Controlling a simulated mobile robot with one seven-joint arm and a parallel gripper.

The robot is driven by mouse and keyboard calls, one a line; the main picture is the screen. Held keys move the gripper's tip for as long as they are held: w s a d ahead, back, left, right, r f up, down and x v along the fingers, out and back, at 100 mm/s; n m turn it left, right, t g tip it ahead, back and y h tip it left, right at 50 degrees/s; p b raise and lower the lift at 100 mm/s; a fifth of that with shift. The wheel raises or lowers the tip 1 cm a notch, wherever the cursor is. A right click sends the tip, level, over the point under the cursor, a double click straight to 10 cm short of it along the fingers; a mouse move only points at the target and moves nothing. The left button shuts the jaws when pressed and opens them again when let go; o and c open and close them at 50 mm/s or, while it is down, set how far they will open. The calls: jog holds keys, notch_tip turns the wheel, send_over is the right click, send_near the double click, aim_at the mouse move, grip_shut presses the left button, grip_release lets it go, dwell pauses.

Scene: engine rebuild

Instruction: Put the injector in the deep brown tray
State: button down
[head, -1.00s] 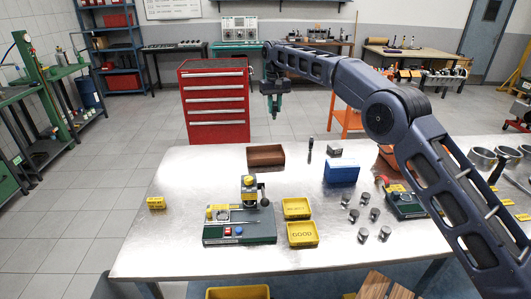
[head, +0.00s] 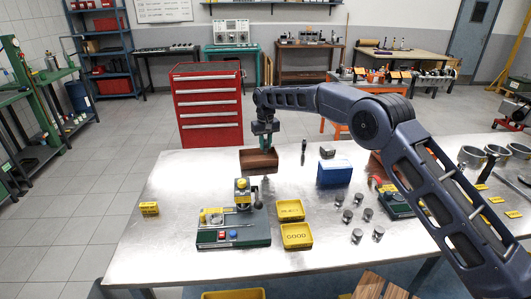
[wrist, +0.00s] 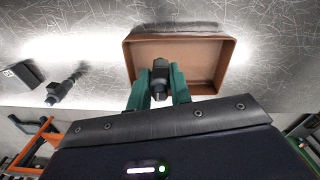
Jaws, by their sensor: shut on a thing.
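The deep brown tray (head: 247,163) stands near the back edge of the metal table; in the wrist view (wrist: 203,60) its open inside faces me and looks empty. My gripper (head: 265,148) points down over the tray, and its green fingers also show in the wrist view (wrist: 160,90). They are shut on a dark injector (wrist: 160,74), which appears in front of the tray's inside near one long wall. I cannot tell whether the injector touches the tray floor. In the head view the injector is mostly hidden by the fingers.
A similar dark part (head: 304,152) stands right of the tray, near a grey block (head: 327,151) and a blue box (head: 334,173). A green-based fixture (head: 233,225) and yellow trays (head: 297,236) are nearer. Several metal pistons (head: 357,236) stand to the right.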

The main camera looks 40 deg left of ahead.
aim_at(266, 152)
jog(key=shift+f, duration=2.1)
jog(key=shift+f, duration=0.15)
jog(key=c, duration=1.3)
grip_release()
notch_tip(266, 152, up, 12)
jog(key=shift+r, duration=0.15)
